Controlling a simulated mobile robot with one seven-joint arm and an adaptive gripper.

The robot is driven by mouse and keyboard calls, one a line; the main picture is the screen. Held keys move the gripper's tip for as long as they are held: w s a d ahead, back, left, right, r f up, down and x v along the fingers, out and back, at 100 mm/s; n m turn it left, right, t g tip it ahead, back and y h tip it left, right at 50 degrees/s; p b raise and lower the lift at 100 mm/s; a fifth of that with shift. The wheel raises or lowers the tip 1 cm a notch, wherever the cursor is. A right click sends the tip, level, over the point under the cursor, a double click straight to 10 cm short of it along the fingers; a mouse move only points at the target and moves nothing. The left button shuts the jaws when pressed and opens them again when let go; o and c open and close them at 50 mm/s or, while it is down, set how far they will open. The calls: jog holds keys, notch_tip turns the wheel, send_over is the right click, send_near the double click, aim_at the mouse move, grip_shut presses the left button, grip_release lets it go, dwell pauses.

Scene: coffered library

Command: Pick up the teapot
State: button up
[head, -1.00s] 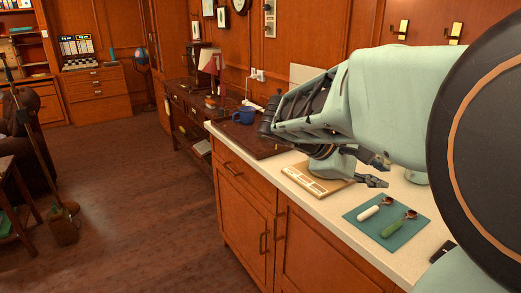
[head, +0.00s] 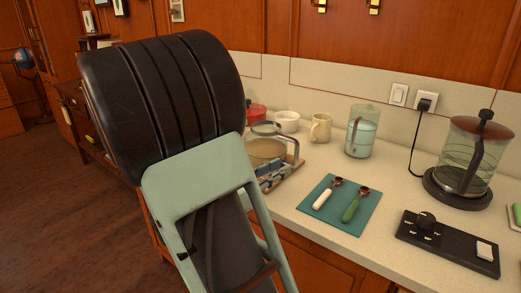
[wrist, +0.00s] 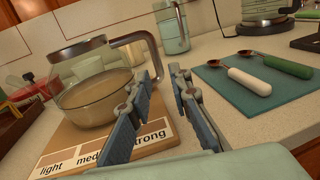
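The teapot (head: 264,152), a clear glass pot with pale brown contents and a thick grey handle, stands upright on a wooden board (head: 294,173), partly behind my arm. In the wrist view the teapot (wrist: 92,98) stands at left, its handle reaching toward my fingers. The board (wrist: 165,137) there reads light, medium, strong from left to right. My gripper (wrist: 160,78) is open, with a gap between its blue-grey fingers; the handle's lower end shows just beyond that gap. I cannot tell whether they touch. In the head view my gripper (head: 272,177) is low in front of the teapot, partly hidden.
A teal mat (head: 339,207) with two scoops lies right of the board.

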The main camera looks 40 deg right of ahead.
aim_at(295, 160)
jog(key=d, duration=0.2)
jog(key=d+b, duration=0.1)
jog(key=d, duration=0.1)
jog(key=w+d+b, duration=0.1)
jog(key=d, duration=0.1)
jog(key=shift+f, duration=0.2)
jog(key=shift+c, duration=0.6)
grip_shut()
jog(key=shift+r, duration=0.1)
